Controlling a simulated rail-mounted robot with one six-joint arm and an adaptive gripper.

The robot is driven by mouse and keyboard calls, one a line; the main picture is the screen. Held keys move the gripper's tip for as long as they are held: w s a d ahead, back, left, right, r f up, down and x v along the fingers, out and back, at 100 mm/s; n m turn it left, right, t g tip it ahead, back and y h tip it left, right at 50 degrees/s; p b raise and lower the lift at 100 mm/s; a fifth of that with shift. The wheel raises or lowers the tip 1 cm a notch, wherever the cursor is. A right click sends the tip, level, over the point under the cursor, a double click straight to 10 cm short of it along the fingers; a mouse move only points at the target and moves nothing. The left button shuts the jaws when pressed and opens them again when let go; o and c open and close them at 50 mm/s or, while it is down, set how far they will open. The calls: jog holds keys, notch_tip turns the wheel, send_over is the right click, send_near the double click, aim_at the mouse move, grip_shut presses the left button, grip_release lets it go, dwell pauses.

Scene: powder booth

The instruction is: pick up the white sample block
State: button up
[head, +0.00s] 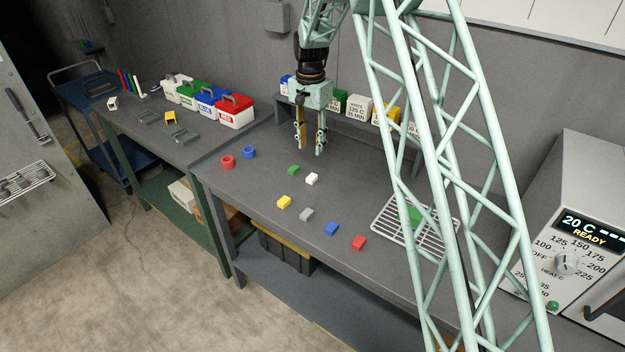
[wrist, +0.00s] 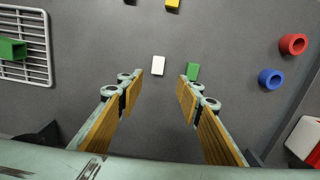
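The white sample block (head: 312,179) lies flat on the grey workbench, just right of a green block (head: 294,170) in the head view. My gripper (head: 310,150) points down above the bench, behind these blocks, with its fingers apart and nothing between them. In the wrist view the white block (wrist: 158,65) shows in line with the gap between my fingers (wrist: 160,84), beyond the tips. The green block (wrist: 193,71) shows close to the right fingertip in that view. My fingers appear clear of both blocks; the exact height is hard to tell.
Yellow (head: 284,202), grey (head: 306,214), blue (head: 331,228) and red (head: 359,242) blocks lie toward the bench front. Red (head: 228,162) and blue (head: 249,152) rings sit left. A wire rack (head: 436,238) holds a green piece (head: 415,215) beside the oven (head: 578,215).

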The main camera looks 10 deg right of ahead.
send_over(312, 176)
jog(key=shift+w+a+f, duration=0.1)
jog(key=shift+a+f, duration=0.05)
jog(key=shift+f, duration=4.1)
jog(key=shift+f, duration=0.1)
jog(key=shift+s+f, duration=0.2)
jog(key=shift+f, duration=2.3)
jog(key=shift+c, duration=0.9)
jog(key=c, duration=0.8)
